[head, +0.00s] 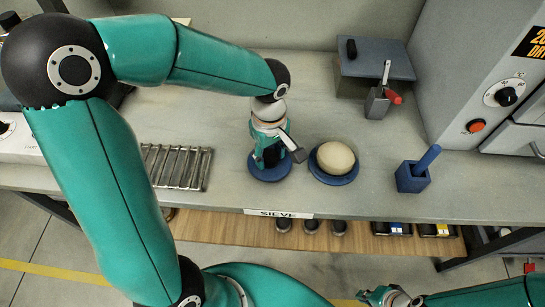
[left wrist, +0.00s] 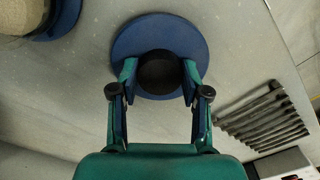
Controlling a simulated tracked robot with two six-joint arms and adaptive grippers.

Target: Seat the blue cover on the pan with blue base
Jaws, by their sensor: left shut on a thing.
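The blue cover (head: 268,174) is a flat round disc below my left gripper (head: 272,155). In the left wrist view the cover (left wrist: 160,30) shows a black knob (left wrist: 160,72) between the two fingertips. My left gripper is shut on this knob. I cannot tell whether the cover touches the bench. The pan with blue base (head: 345,179) stands just right of the cover, apart from it, with a round cream top. Part of it shows at the top left of the left wrist view (left wrist: 62,18). My right gripper (head: 388,297) is at the bottom edge, partly cut off.
A metal rod rack (head: 182,167) lies left of the cover. A blue holder (head: 412,178) with a blue handle stands right of the pan. A machine (head: 490,90) stands at right.

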